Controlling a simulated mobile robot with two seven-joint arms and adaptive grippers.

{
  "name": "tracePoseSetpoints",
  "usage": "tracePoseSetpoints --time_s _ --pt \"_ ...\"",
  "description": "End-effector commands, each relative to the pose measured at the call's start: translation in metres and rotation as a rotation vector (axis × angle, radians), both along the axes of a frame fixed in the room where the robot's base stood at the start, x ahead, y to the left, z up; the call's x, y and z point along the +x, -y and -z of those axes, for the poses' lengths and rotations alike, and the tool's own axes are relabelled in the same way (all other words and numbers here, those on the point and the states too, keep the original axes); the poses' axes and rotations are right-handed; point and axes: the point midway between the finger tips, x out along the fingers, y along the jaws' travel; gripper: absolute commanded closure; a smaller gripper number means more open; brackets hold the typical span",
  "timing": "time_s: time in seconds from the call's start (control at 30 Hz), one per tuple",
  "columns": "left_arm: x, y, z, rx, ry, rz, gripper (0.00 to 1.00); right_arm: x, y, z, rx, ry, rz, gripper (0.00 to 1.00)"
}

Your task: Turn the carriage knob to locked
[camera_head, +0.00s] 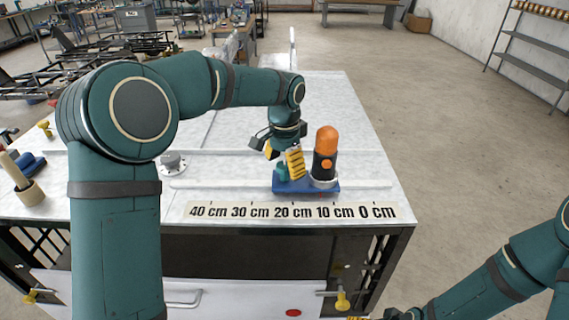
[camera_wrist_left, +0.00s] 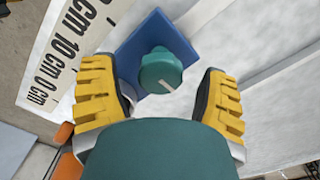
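The carriage has a blue base (camera_head: 310,187) and stands on the white table behind the centimetre scale, between about 5 and 20 cm. A teal knob (camera_head: 283,173) sits at the left of the base; in the left wrist view the knob (camera_wrist_left: 161,72) shows a white pointer line slanting toward the lower right. An orange-capped black and white post (camera_head: 325,158) stands at the right of the base. My left gripper (camera_head: 283,157) is open above the knob, its yellow fingers either side of it in the wrist view, apart from it. My right gripper is barely visible at the bottom edge, its state unclear.
The scale strip (camera_head: 290,211) runs along the table's front. A small round metal fitting (camera_head: 173,164) is left of the carriage. A wooden-handled tool in a holder (camera_head: 24,186) stands at the far left. The table right of the carriage is clear.

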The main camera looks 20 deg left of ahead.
Motion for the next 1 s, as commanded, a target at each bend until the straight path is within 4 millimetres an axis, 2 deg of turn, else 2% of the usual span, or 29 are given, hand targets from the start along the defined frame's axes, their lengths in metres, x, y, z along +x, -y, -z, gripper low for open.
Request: tracePoseSetpoints --time_s 0.27,0.37,0.7,0.83,1.0 --pt "0.000 0.000 -0.008 0.000 0.002 -0.001 0.25 0.000 0.000 0.000 0.000 0.000 0.000 0.14" --pt "0.001 0.000 -0.021 0.000 0.004 -0.001 0.25 0.000 0.000 0.000 0.000 0.000 0.000 0.14" --pt "0.001 0.000 -0.089 -0.001 0.004 0.000 0.25 0.000 0.000 0.000 0.000 0.000 0.000 0.14" --pt "0.001 0.000 -0.107 0.000 0.002 0.000 0.25 0.000 0.000 0.000 0.000 0.000 0.000 0.14" --pt "0.000 0.000 -0.119 -0.001 0.001 0.000 0.25 0.000 0.000 0.000 0.000 0.000 0.000 0.14"
